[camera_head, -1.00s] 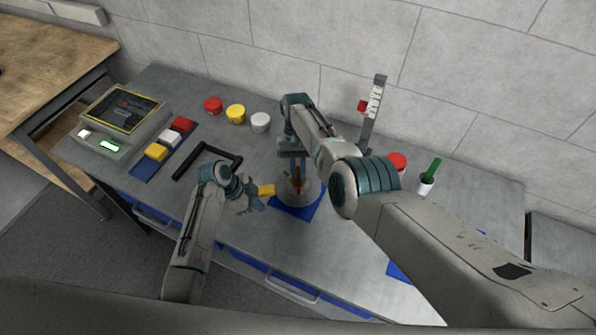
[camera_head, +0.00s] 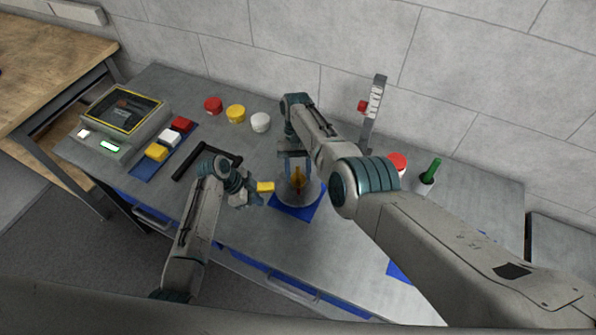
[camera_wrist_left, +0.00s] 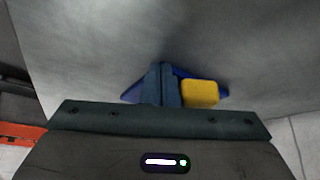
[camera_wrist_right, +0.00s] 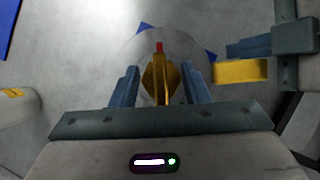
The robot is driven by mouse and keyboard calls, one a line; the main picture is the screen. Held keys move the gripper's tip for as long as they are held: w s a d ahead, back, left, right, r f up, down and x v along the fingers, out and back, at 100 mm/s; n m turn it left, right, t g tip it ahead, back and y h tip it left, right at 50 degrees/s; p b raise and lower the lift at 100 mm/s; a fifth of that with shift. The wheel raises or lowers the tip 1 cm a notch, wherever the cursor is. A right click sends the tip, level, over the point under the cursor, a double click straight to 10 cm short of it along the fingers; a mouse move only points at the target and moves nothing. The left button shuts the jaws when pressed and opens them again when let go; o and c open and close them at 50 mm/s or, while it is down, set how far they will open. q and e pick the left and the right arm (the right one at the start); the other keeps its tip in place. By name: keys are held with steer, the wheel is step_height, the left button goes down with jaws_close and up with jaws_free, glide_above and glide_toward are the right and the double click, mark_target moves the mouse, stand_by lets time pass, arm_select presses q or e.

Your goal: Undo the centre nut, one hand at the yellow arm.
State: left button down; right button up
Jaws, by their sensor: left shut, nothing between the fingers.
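The brass-coloured centre nut (camera_wrist_right: 160,78) with a small red mark stands on a round, pale disc (camera_wrist_right: 129,60); it also shows in the head view (camera_head: 298,180). My right gripper (camera_wrist_right: 160,86) is open above it, one blue finger on each side of the nut, with gaps visible. The yellow arm (camera_wrist_right: 240,71) sticks out beside the disc; it also shows in the head view (camera_head: 266,187). My left gripper (camera_wrist_left: 161,68) is shut and empty. Its fingers lie alongside the yellow arm; whether they touch it I cannot tell.
A blue mat (camera_head: 285,208) lies under the disc. A black angled bar (camera_head: 190,168) lies to the left. Red (camera_head: 213,105), yellow (camera_head: 236,114) and white (camera_head: 261,122) round pieces stand behind. A cup with a green handle (camera_head: 432,170) stands right.

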steer(key=shift+o, duration=1.3)
arm_select(q)
step_height(320, 180, up, 9)
steer(key=s, duration=0.1)
steer(key=shift+s+d, duration=0.15)
steer(key=shift+s, duration=0.1)
steer(key=shift+s, duration=0.1)
arm_select(e)
steer(key=shift+s+f, duration=0.1)
steer(key=shift+s, duration=0.05)
